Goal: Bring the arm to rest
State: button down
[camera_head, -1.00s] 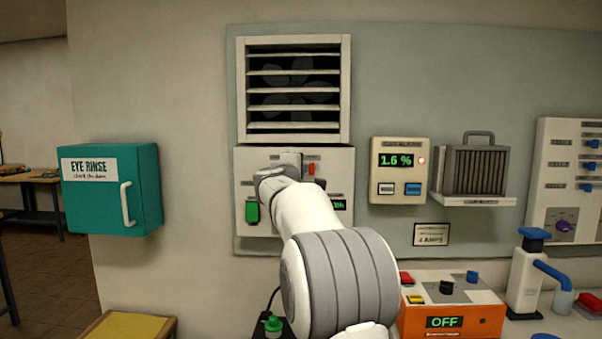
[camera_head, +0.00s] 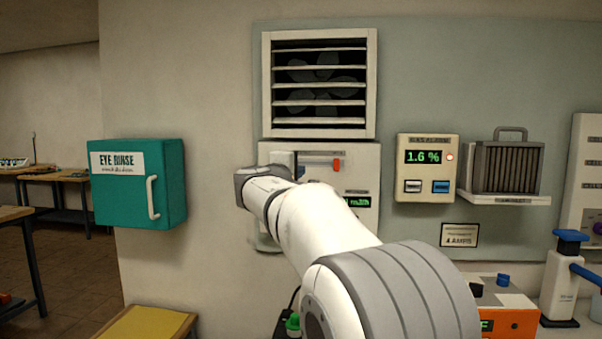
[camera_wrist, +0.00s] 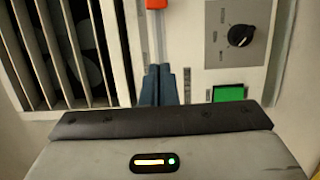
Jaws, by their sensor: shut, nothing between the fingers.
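My arm reaches up from the lower right in the head view, in front of the white control panel (camera_head: 354,182) below the vent. In the wrist view my gripper (camera_wrist: 158,86) is shut, its two dark fingers side by side and empty. The fingers point at the panel, between the slatted vent (camera_wrist: 75,50) and a green button (camera_wrist: 228,93). A black knob (camera_wrist: 240,36) and a red slider handle (camera_wrist: 156,4) also show there. The gap between fingertips and panel cannot be judged.
A teal eye-rinse box (camera_head: 138,184) hangs at left, above a yellow-topped stool (camera_head: 148,325). A gas alarm (camera_head: 427,168) reading 1.6 % and a shelf (camera_head: 503,199) with a ribbed unit are right. An orange device (camera_head: 513,322) and a pump bottle (camera_head: 560,285) stand lower right.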

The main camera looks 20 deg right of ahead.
jog(key=s+a+f+m+g+y+p, duration=0.2)
jog(key=s+a+f+m+g+y, duration=0.1)
jog(key=s+f, duration=0.6)
jog(key=s+a+f+m+g+y+p, duration=0.3)
jog(key=s+f, duration=0.7)
jog(key=s, duration=0.5)
jog(key=s+a+f+m+g+y+p, duration=0.2)
jog(key=s+a+f+y, duration=0.4)
jog(key=s, duration=0.6)
notch_tip(320, 180, down, 4)
jog(key=a+m+g, duration=0.1)
jog(key=a+g, duration=0.1)
jog(key=shift+s+a+r+y+p, duration=0.2)
jog(key=shift+s+a+y+p, duration=0.1)
jog(key=shift+a, duration=0.05)
jog(key=c, duration=2.2)
grip_release()
